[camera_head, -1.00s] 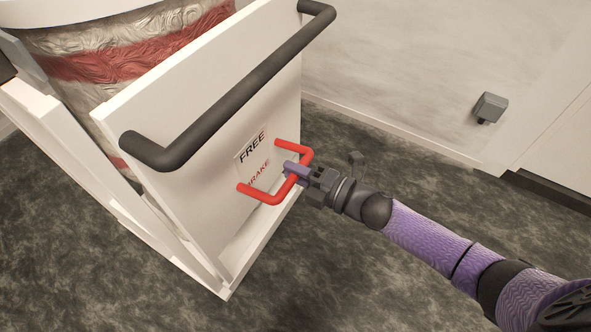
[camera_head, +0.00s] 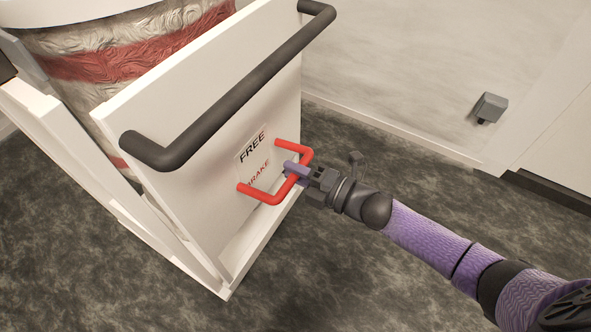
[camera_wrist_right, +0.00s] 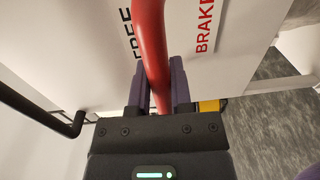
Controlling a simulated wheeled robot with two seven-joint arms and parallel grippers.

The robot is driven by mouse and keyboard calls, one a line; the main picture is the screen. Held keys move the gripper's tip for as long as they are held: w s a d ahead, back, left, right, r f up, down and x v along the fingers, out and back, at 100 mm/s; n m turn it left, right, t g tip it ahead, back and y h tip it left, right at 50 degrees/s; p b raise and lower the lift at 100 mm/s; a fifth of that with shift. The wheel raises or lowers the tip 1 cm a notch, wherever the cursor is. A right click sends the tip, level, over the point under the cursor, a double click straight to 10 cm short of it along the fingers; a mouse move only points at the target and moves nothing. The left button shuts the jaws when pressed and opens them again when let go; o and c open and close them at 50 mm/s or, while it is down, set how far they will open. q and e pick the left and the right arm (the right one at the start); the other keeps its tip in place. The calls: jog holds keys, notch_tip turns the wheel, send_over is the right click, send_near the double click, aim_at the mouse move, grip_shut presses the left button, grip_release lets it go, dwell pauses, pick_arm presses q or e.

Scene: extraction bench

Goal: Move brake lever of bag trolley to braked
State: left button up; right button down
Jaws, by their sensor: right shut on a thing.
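The bag trolley's white end panel (camera_head: 215,110) is at the left of the head view. The red brake lever (camera_head: 264,198) is a U-shaped bar on this panel, beside a label (camera_head: 253,160) reading FREE above BRAKE. The bar stands out from the panel at about the height of the word BRAKE. My right gripper (camera_head: 291,170) is shut on the outer bar of the lever. In the right wrist view the red lever (camera_wrist_right: 152,45) runs between the two purple fingers (camera_wrist_right: 160,85). My left gripper is out of view.
A dark push handle (camera_head: 235,95) runs along the panel's top, above the lever. A large bag (camera_head: 120,60) with a red band stands behind the panel. Dark carpet (camera_head: 380,280) is clear around my arm. A wall with a small grey box (camera_head: 490,107) is at the right.

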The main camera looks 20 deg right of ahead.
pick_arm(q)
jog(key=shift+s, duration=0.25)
pick_arm(e)
jog(key=shift+f, duration=0.25)
jog(key=shift+s+d+f, duration=0.1)
jog(key=shift+f, duration=0.3)
pick_arm(q)
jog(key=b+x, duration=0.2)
jog(key=b, duration=0.1)
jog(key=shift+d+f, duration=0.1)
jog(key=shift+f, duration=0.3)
pick_arm(e)
jog(key=f, duration=0.4)
jog(key=shift+w+a, duration=0.25)
jog(key=shift+w, duration=0.05)
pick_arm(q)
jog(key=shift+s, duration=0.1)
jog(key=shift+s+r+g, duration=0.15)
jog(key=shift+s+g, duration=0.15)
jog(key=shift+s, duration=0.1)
